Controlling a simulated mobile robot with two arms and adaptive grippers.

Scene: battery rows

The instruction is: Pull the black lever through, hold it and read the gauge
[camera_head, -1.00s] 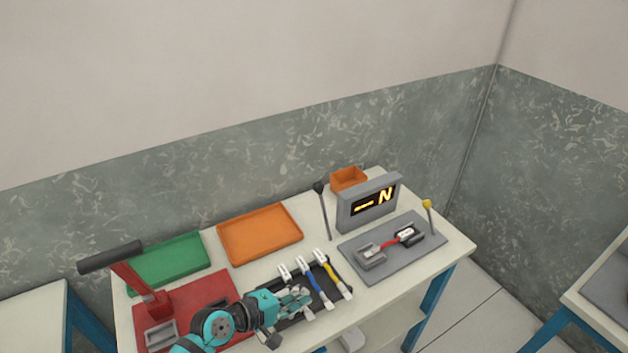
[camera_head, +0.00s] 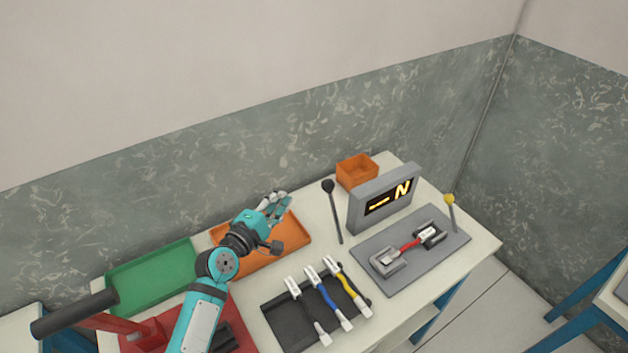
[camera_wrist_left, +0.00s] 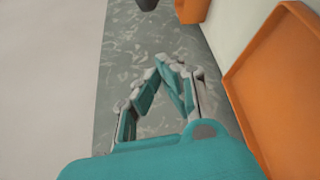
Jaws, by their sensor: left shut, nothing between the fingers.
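The black lever, a thin grey rod with a black knob (camera_head: 328,186), stands nearly upright, leaning slightly left, beside the gauge. A dark shape at the top edge of the left wrist view may be its knob (camera_wrist_left: 147,4). My right gripper is not in view.
A red cable (camera_head: 408,245) lies across two holders on a grey plate (camera_head: 400,285), near a yellow-knobbed lever (camera_head: 450,200). An orange bin (camera_head: 356,171) stands behind the gauge. A black rack (camera_head: 280,322) holds several cables. Orange (camera_head: 297,256) and green (camera_head: 150,277) trays lie left.

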